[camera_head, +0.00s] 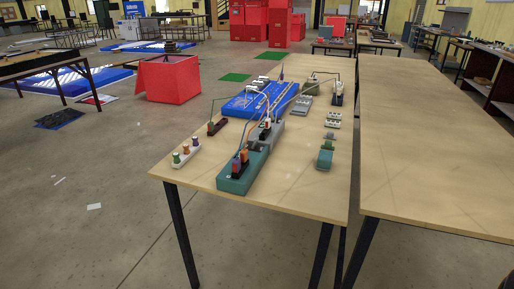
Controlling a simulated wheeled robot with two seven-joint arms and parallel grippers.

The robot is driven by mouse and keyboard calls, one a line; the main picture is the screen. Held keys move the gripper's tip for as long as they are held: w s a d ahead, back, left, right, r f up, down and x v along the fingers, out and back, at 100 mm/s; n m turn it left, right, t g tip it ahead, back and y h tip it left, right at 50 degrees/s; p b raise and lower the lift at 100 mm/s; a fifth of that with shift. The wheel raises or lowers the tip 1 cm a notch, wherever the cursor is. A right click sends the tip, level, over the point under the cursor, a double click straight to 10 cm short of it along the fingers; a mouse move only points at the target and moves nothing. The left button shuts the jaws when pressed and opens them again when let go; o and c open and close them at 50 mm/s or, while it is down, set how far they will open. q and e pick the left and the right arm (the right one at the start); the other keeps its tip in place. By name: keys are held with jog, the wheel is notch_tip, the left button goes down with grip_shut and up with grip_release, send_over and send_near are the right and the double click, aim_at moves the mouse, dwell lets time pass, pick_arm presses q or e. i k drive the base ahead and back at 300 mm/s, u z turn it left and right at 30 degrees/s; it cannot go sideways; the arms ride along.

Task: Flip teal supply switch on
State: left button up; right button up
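A teal supply box (243,173) lies near the front edge of the wooden table, with dark, red and orange connectors on its top and wires rising from them. A smaller teal block (325,157) with a green top stands to its right. Which of the two teal parts carries the supply switch, and its position, is too small to tell. A grey unit (268,132) sits just behind the larger teal box. Neither of my grippers shows in the head view.
The table (293,201) also holds a blue board (247,104), a white strip with coloured knobs (186,153), small white blocks (333,119) and looping wires. A second, bare table (435,150) stands to the right across a narrow gap. The front right of the first table is clear.

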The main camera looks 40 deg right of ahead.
aim_at(255, 142)
jog(key=z, duration=4.05)
jog(key=i, duration=0.1)
jog(key=u, duration=3.3)
